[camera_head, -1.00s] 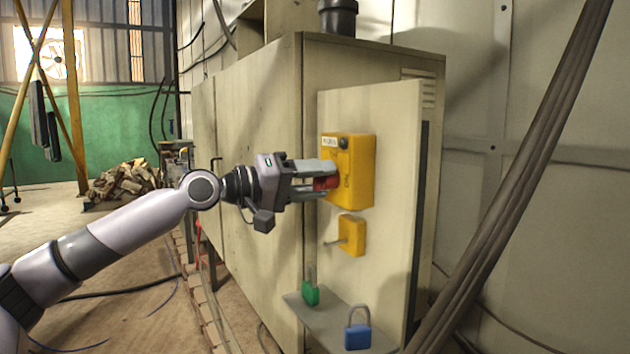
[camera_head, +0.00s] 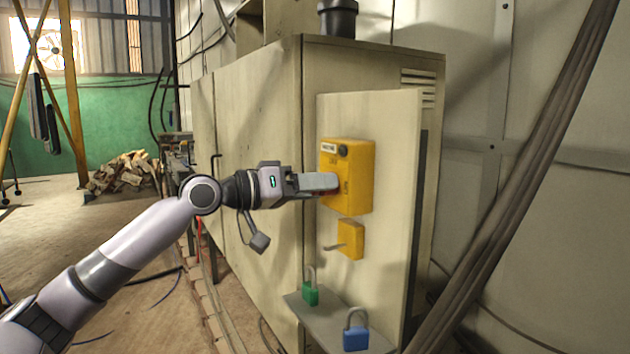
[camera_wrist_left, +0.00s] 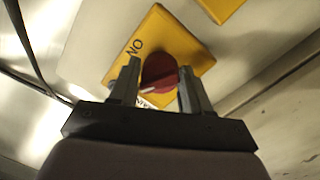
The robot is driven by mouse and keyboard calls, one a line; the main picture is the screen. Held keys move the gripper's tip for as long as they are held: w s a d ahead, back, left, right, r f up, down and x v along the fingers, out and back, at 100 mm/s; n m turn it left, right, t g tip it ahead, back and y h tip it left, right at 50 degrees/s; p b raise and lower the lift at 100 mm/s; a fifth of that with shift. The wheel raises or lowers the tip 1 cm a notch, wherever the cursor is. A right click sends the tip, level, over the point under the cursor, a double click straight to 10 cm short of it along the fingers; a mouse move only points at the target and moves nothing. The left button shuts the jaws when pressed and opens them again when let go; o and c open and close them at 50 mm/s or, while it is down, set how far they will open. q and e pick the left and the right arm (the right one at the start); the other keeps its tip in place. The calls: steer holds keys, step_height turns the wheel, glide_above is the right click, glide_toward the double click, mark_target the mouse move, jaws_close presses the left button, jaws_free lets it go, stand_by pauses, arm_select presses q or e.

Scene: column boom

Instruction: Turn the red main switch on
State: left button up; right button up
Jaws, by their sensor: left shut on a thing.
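The red main switch knob (camera_wrist_left: 160,74) sits on a yellow switch box (camera_head: 356,180) fixed to the grey panel. My left gripper (camera_head: 330,182) reaches the box from the left and is shut on the red knob. In the left wrist view, the fingers (camera_wrist_left: 157,88) stand on both sides of the knob, and the word "ON" is readable on the yellow plate at upper left. In the head view the fingers hide most of the knob; only a thin red edge shows. My right gripper is not in view.
Below the box is a smaller yellow box (camera_head: 351,240) with a small lever. A shelf (camera_head: 311,319) under it carries a green padlock (camera_head: 310,293) and a blue padlock (camera_head: 356,337). Thick cables (camera_head: 530,180) slant along the right.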

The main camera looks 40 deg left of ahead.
arm_select(q)
steer(key=m, duration=0.6)
steer(key=shift+a+y+b, duration=0.1)
steer(key=shift+y+b, duration=0.2)
steer(key=shift+b, duration=0.05)
steer(key=m, duration=0.4)
steer(key=shift+m+y+b, duration=0.3)
steer(key=shift+m+b, duration=0.05)
steer(key=shift+m, duration=0.05)
steer(key=shift+r+m, duration=0.1)
steer(key=shift+m, duration=0.3)
steer(key=o, duration=1)
steer(key=shift+s+a, duration=0.1)
